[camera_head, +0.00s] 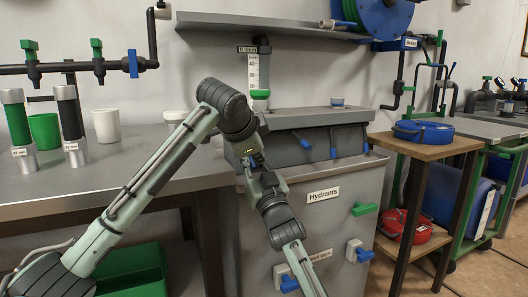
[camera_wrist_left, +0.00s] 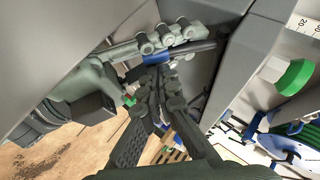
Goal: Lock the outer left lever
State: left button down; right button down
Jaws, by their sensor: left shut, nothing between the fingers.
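In the head view my left arm comes in from the left and bends down at the grey manifold box (camera_head: 318,117). My left gripper (camera_head: 253,160) is small and partly covered at the box's left front. In the left wrist view its fingers (camera_wrist_left: 163,82) are shut and empty. A second light green arm, apparently my right, reaches up there; its gripper (camera_wrist_left: 172,40) lies close beside the left one, its jaws unclear. Blue levers (camera_head: 302,143) (camera_head: 333,146) show on the box front. The outer left one is not clearly visible behind the arms. A blue piece (camera_wrist_left: 157,60) shows between the grippers.
The cabinet (camera_head: 330,215) labelled Hydrants carries a green handle (camera_head: 365,209) and blue handles (camera_head: 362,254). A graduated tube (camera_head: 259,72) stands behind the box. Cups stand on the left bench (camera_head: 130,165). A wooden stand (camera_head: 425,146) is at the right.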

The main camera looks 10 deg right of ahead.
jog(key=c, duration=1.5)
grip_release()
